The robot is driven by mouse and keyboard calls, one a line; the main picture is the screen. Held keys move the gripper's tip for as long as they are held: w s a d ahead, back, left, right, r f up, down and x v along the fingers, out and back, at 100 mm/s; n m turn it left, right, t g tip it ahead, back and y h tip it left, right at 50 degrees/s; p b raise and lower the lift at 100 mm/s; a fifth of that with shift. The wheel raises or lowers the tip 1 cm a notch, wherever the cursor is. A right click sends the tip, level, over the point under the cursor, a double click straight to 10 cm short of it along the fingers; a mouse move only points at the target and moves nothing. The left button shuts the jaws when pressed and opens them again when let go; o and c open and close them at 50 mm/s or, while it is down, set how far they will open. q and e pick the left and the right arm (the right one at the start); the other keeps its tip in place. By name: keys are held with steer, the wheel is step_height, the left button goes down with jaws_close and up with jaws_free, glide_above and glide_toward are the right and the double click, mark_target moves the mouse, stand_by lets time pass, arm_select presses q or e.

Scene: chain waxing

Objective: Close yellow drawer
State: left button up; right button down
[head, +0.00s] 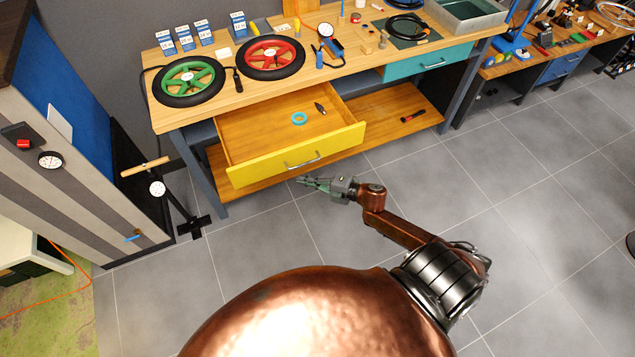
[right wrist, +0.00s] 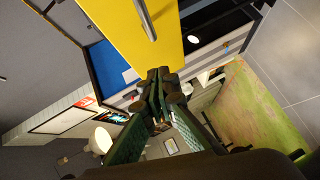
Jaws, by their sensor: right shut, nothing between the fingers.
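The yellow drawer (head: 295,154) stands pulled out from under the workbench in the head view. Its wooden inside holds a light-blue ring (head: 299,118) and a small dark tool (head: 320,108). Its silver handle (head: 302,161) is on the front face. My right gripper (head: 305,181) is shut and empty, just in front of and below the drawer front near the handle. In the right wrist view the yellow front (right wrist: 140,30) and handle (right wrist: 146,20) show beyond the shut fingers (right wrist: 158,88). I cannot tell whether they touch the drawer. My left gripper is not in view.
The wooden benchtop (head: 225,98) carries a green wheel (head: 188,80), a red wheel (head: 270,57) and small boxes. A teal drawer (head: 430,62) is at the right. A lower shelf (head: 385,112) runs below. The grey floor (head: 540,200) at right is clear.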

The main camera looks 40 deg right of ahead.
steer(key=w, duration=0.1)
steer(key=w+f, duration=0.1)
steer(key=w, duration=0.2)
steer(key=shift+w+d+f, duration=0.15)
steer(key=shift+w+d, duration=0.05)
steer(key=shift+d, duration=0.15)
